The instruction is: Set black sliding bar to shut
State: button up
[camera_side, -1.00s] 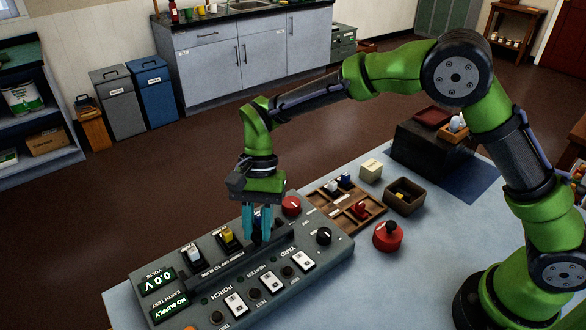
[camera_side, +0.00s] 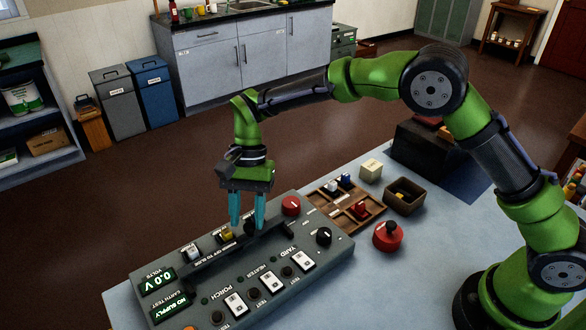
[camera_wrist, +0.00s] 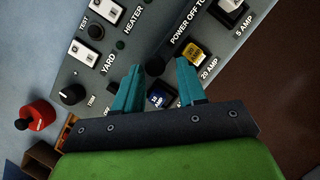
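The black sliding bar (camera_side: 208,251) lies in a long slot across the grey control panel (camera_side: 178,301), beside the "POWER OFF TO SLIDE" label. In the wrist view the bar (camera_wrist: 178,32) runs up and right from a round black knob (camera_wrist: 155,66). My gripper (camera_side: 247,224) points down over the bar's right end in the side view. Its teal fingers are apart. In the wrist view the knob shows between the fingertips (camera_wrist: 160,68), with no finger visibly touching it. Whether the fingertips reach down to knob height is unclear.
Breakers with yellow (camera_wrist: 194,54), blue (camera_wrist: 159,98) and white (camera_wrist: 229,5) toggles stand close along the bar. White rocker switches (camera_side: 236,303) line the front.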

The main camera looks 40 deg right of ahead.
jog(key=shift+o, duration=0.6)
jog(key=shift+s, duration=0.1)
jog(key=v, duration=1.7)
jog(key=shift+f, duration=0.1)
